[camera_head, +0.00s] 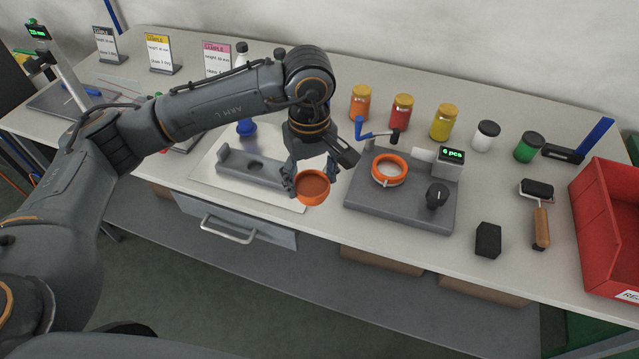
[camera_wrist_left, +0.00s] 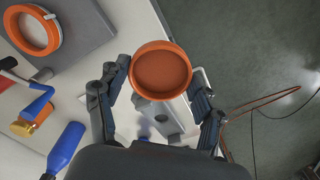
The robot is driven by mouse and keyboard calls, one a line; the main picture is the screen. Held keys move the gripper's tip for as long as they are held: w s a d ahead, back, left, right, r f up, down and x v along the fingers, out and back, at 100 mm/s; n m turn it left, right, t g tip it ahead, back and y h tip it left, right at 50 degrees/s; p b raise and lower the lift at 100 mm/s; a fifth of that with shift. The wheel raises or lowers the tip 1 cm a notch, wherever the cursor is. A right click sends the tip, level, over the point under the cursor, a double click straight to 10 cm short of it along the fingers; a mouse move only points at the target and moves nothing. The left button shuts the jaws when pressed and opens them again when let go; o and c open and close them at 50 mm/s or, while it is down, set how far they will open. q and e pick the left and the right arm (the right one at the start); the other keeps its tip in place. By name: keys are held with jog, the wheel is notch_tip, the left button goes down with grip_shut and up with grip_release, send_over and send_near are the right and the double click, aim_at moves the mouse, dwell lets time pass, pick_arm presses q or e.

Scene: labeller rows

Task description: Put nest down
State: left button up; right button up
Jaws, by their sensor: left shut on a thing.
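An orange round cup-like nest (camera_head: 313,188) is held between the fingers of my left gripper (camera_head: 314,172), near the front edge of the bench. In the left wrist view the nest (camera_wrist_left: 161,72) shows its open top and hollow inside. The fingers of my left gripper (camera_wrist_left: 157,95) are shut on its sides. It appears to be above the bench, but its exact height is hard to tell. A grey cradle fixture (camera_head: 235,165) lies on a pale plate just left of the gripper. My right gripper is not in view.
Right of the gripper, a dark grey device (camera_head: 400,212) carries an orange-and-white ring (camera_head: 388,170) and a "6 pcs" display. Several jars stand behind it. A black block (camera_head: 488,240), a roller (camera_head: 540,215) and a red bin (camera_head: 605,225) are farther right.

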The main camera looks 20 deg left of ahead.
pick_arm(q)
jog(key=w+f+p, duration=0.1)
jog(key=f, duration=0.1)
jog(key=w+f+p, duration=0.1)
jog(key=w+f, duration=0.1)
jog(key=f, duration=0.1)
jog(key=w+f+p, duration=0.1)
jog(key=f, duration=0.2)
jog(key=shift+w+d, duration=0.15)
jog(key=shift+w, duration=0.05)
jog(key=shift+f, duration=0.35)
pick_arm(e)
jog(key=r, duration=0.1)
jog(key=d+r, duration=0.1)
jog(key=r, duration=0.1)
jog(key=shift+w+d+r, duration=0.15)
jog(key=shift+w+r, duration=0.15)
pick_arm(q)
jog(key=shift+f, duration=0.15)
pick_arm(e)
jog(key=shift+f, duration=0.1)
pick_arm(q)
jog(key=shift+f+b, duration=0.3)
jog(key=shift+b, duration=0.2)
jog(key=o, duration=1.3)
jog(key=shift+r, duration=0.1)
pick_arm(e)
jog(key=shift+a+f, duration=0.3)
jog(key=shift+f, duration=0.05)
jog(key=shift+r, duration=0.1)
